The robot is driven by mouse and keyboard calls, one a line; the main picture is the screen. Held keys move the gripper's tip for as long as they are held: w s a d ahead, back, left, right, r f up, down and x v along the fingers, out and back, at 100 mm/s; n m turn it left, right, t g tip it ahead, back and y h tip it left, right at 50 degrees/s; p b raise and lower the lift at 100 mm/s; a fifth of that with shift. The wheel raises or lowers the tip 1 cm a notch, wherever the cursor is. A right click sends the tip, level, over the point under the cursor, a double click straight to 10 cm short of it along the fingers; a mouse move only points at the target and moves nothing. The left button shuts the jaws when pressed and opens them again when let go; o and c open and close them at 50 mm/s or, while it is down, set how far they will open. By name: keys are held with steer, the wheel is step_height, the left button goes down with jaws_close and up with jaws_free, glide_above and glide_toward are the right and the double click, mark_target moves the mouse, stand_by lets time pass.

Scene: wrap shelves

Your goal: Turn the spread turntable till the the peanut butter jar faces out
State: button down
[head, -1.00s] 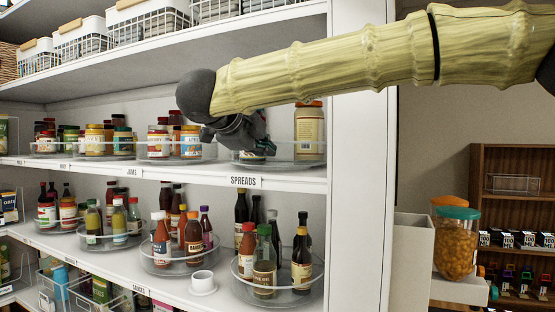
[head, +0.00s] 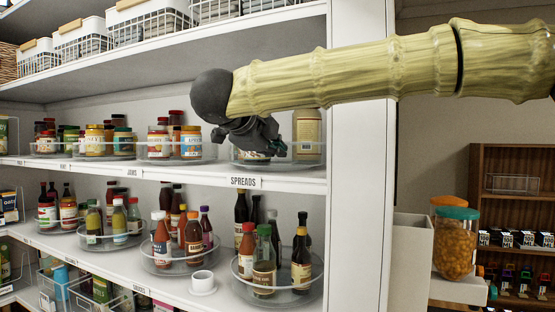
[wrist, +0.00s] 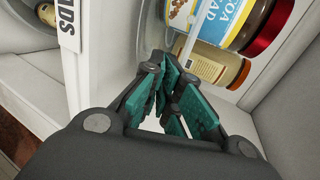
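The spread turntable (head: 312,156) is a clear round tray with a low rim on the middle shelf, above the "SPREADS" label. A pale tan jar (head: 308,130) stands at its right rear. A jar with a red lid (wrist: 268,22) and a label with "COCOA" shows in the wrist view, beside a jar with a brown-orange lid (wrist: 238,76). I cannot tell which jar is the peanut butter. My gripper (head: 277,150) is at the front of the turntable and hides part of it. In the wrist view its teal fingertips (wrist: 170,66) meet with nothing between them, close to the clear rim; contact is unclear.
The jam turntable (head: 165,157) with several jars stands to the left. The shelf above and a white side panel (head: 360,190) at the right bound the space. Bottles on turntables (head: 270,288) fill the shelf below, with a white cup (head: 203,284).

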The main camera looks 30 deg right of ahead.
steer(key=shift+s+d, duration=0.25)
steer(key=shift+d, duration=0.3)
steer(key=shift+s+d, duration=0.25)
steer(key=shift+d, duration=0.25)
steer(key=shift+a+f, duration=0.1)
steer(key=shift+f, duration=0.05)
steer(key=shift+s+f, duration=0.15)
steer(key=shift+s, duration=0.15)
steer(key=shift+s+a, duration=0.2)
steer(key=shift+s, duration=0.35)
steer(key=shift+s+a, duration=0.2)
steer(key=shift+s, duration=0.35)
steer(key=v, duration=1.2)
